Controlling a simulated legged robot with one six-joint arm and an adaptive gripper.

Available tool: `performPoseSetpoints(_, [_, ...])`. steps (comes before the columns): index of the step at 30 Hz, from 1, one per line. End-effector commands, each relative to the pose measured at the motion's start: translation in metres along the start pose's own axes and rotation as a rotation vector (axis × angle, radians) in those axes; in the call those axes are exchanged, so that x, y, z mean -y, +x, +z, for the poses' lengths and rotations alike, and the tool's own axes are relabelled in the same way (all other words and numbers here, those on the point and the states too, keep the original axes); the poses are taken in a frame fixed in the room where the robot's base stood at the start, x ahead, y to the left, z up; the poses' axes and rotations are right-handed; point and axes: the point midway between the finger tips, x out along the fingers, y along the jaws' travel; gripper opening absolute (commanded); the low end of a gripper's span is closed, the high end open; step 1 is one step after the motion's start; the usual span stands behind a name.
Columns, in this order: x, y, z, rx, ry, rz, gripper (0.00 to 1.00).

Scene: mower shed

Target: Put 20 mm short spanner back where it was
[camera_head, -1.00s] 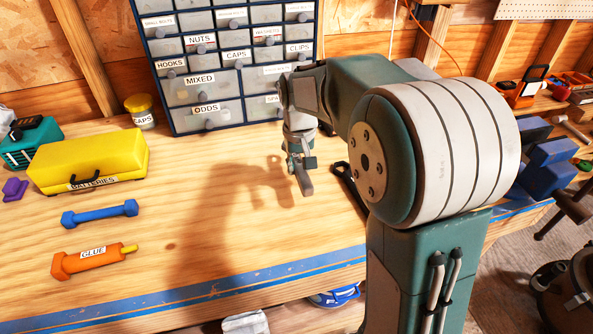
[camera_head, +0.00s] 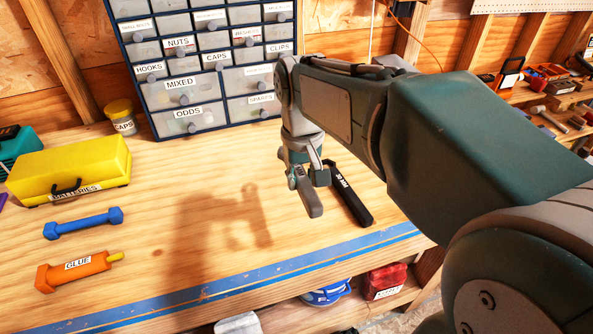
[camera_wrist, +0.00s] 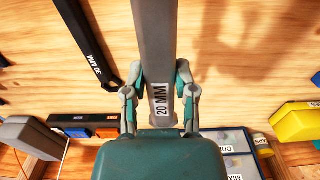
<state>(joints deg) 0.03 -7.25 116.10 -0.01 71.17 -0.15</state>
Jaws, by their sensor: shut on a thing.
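The 20 mm short spanner is a grey bar (camera_wrist: 153,35) marked "20 MM" in the wrist view. My gripper (camera_wrist: 160,92) is shut on it, with a finger at each side of the label. In the head view my gripper (camera_head: 304,174) is over the right part of the bench, and the spanner (camera_head: 308,197) points down toward the front, tilted. Its shadow falls to the left, so it looks held above the wood. A longer black spanner (camera_head: 348,196), whose label seems to read "30 MM", lies just right of it. It also shows in the wrist view (camera_wrist: 86,42).
The bench top (camera_head: 160,230) is clear in the middle, with a blue strip along its front edge. A caps jar (camera_head: 122,118) and drawer cabinet (camera_head: 200,75) stand behind.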

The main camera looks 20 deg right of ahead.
Motion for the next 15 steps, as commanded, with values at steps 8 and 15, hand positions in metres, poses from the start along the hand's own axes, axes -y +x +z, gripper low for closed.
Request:
performPoseSetpoints(8, [0.0,0.031,-0.035,0.005,0.001,0.001,0.0])
performPoseSetpoints(15, [0.0,0.051,-0.055,0.001,0.002,0.001,0.0])
